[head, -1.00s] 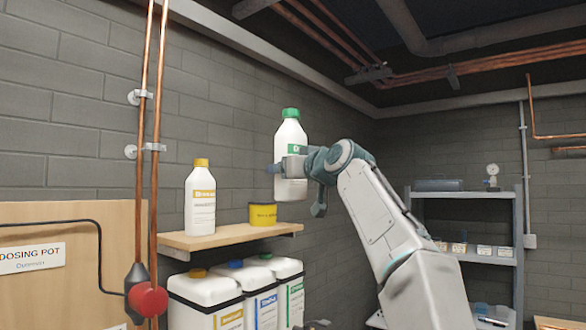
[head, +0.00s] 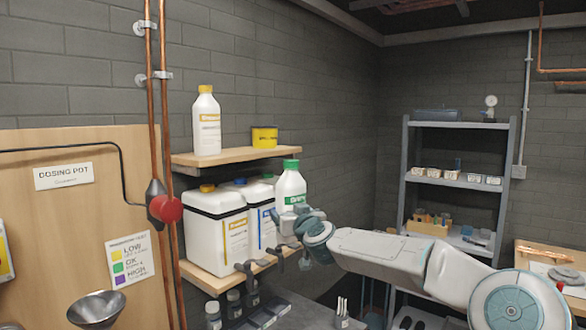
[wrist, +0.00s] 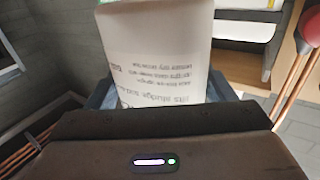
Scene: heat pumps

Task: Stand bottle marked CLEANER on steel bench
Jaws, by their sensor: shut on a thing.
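A white bottle with a green cap and green label (head: 290,184) is upright in my gripper (head: 291,221). My gripper is shut around its lower part. Its label is too small to read fully in the head view. In the wrist view the white bottle (wrist: 158,45) fills the top middle, with small print upside down. The bottle is in front of the wall shelves, its base partly hidden by my gripper. A grey surface, seemingly the steel bench (head: 300,308), shows low in the middle, below my gripper.
A yellow-capped bottle (head: 207,124) and yellow tub (head: 264,137) stand on the upper wooden shelf (head: 236,157). White jerrycans (head: 217,232) stand on the lower shelf beside my gripper. A small holder (head: 342,319) is on the grey surface. A metal rack (head: 459,124) stands behind.

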